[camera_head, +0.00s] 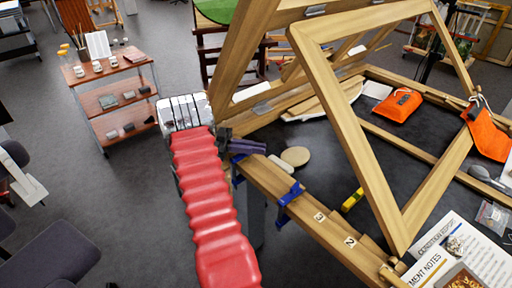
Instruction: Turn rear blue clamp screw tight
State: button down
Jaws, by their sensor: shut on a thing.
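The rear blue clamp (238,168) is on the far left end of the wooden rail (335,232), near its corner. My gripper (234,147), at the end of my red-sleeved arm, is right at this clamp. Its dark fingers are shut at the clamp's upper end, on what appears to be its screw. The screw itself is mostly hidden by the fingers, and its turn cannot be seen. A second blue clamp (289,196) sits nearer on the same rail, apart from my gripper.
A tilted wooden frame (365,150) rises over the dark worktop (325,165), right of my arm. A pale round disc (295,157), a yellow tool (352,200), orange pouches (398,106) and papers (470,250) lie there. A cart (115,97) stands left; floor between is clear.

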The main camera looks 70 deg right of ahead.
jog(key=shift+a+m+y, duration=0.1)
jog(key=shift+m+y, duration=0.2)
jog(key=shift+y, duration=0.1)
jog(key=c, duration=1.9)
grip_release()
jog(key=shift+o, duration=0.2)
